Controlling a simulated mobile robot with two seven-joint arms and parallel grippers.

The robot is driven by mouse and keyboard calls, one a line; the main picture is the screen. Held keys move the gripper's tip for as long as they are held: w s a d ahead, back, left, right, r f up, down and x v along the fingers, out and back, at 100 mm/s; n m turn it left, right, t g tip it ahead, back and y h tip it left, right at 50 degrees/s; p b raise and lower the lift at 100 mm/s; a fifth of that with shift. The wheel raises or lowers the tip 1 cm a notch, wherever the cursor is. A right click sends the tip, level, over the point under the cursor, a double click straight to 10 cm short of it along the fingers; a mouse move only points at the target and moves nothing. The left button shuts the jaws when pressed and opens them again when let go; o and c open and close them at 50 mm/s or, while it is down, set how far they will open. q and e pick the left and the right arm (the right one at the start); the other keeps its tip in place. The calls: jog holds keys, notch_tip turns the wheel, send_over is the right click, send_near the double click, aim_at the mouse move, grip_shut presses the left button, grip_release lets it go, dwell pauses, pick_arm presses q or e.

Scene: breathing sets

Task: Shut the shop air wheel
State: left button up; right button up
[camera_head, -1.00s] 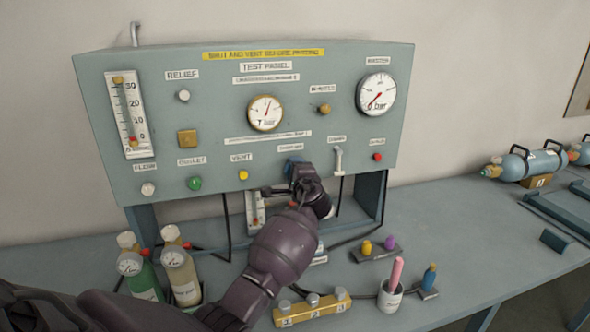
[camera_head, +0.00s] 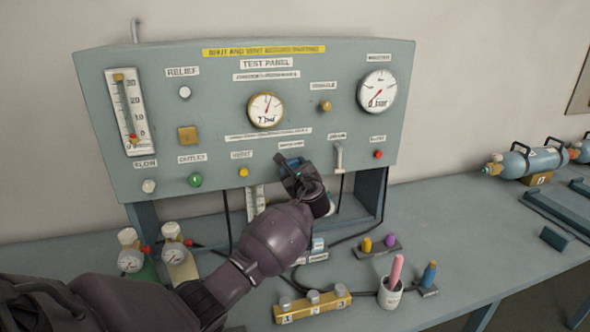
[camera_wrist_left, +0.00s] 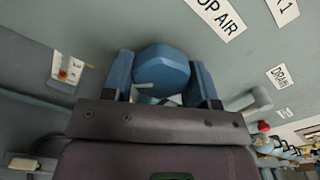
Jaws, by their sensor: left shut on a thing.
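The shop air wheel (camera_wrist_left: 161,68) is a blue, many-sided knob low on the grey-green test panel (camera_head: 225,100). In the wrist view it sits between the two blue finger pads of my left gripper (camera_wrist_left: 161,78), under a label that reads "OP AIR". In the head view my left gripper (camera_head: 291,166) is at the panel's lower edge, shut on the wheel and covering most of it. How far the wheel is turned cannot be told. My right gripper is in neither view.
A drain lever (camera_head: 338,158) is just right of my gripper, and a yellow vent knob (camera_head: 243,172) is to the left. Gauged bottles (camera_head: 180,262) and a yellow block (camera_head: 312,306) stand below on the bench.

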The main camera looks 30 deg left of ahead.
pick_arm(q)
jog(key=m, duration=0.4)
jog(key=shift+a+m, duration=0.15)
jog(key=shift+m, duration=0.15)
jog(key=m, duration=0.3)
jog(key=shift+s+r+m, duration=0.1)
jog(key=shift+m, duration=0.3)
jog(key=m, duration=0.3)
jog(key=shift+m, duration=0.3)
jog(key=m, duration=0.3)
jog(key=shift+a+m, duration=0.1)
jog(key=shift+m, duration=0.2)
jog(key=m, duration=0.6)
jog(key=shift+s+r, duration=0.1)
jog(key=shift+r, duration=0.1)
jog(key=shift+r+m, duration=0.1)
jog(key=shift+m, duration=2.4)
